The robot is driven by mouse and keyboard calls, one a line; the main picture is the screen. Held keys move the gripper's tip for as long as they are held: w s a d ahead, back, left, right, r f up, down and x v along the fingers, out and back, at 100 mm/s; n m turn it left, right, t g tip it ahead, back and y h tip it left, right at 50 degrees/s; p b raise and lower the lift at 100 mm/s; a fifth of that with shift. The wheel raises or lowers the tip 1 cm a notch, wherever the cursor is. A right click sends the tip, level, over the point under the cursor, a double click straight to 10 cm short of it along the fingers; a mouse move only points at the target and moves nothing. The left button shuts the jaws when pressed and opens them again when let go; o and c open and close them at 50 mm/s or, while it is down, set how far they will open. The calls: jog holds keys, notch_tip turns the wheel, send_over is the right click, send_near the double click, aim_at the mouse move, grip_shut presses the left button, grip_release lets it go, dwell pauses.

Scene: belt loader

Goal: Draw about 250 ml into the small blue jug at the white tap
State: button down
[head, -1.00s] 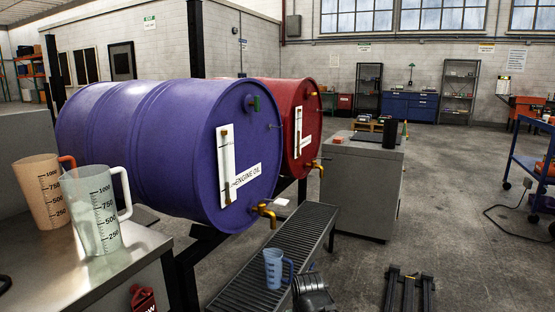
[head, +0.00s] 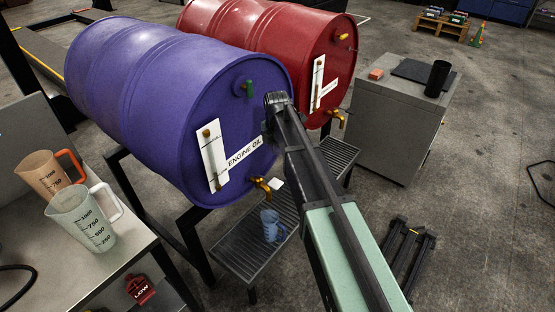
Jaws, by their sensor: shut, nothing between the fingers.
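The small blue jug (head: 269,226) stands upright on the slatted grating, below the brass tap (head: 260,184) with a white handle (head: 275,184) on the purple engine oil drum (head: 160,100). The jug's handle is on its right. I see no stream between tap and jug, and the level inside is too small to tell. My gripper (head: 274,113) is raised in front of the drum's face, right of the green fitting (head: 249,90) and well above the jug. It is shut and empty; its fingertips are partly hidden, and I cannot tell whether it touches the drum.
An orange-handled jug (head: 48,176) and a larger clear jug (head: 82,218) stand on the left bench. A red drum (head: 270,36) with its own tap (head: 336,114) lies behind. A grey cabinet (head: 392,125) stands right. The grating (head: 240,252) has room around the blue jug.

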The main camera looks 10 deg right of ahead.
aim_at(276, 183)
jog(key=shift+s+a+n, duration=0.25)
jog(key=shift+s+n, duration=0.2)
jog(key=shift+n, duration=0.55)
notch_tip(276, 183, down, 14)
jog(key=b, duration=1.4)
jog(key=shift+f, duration=0.1)
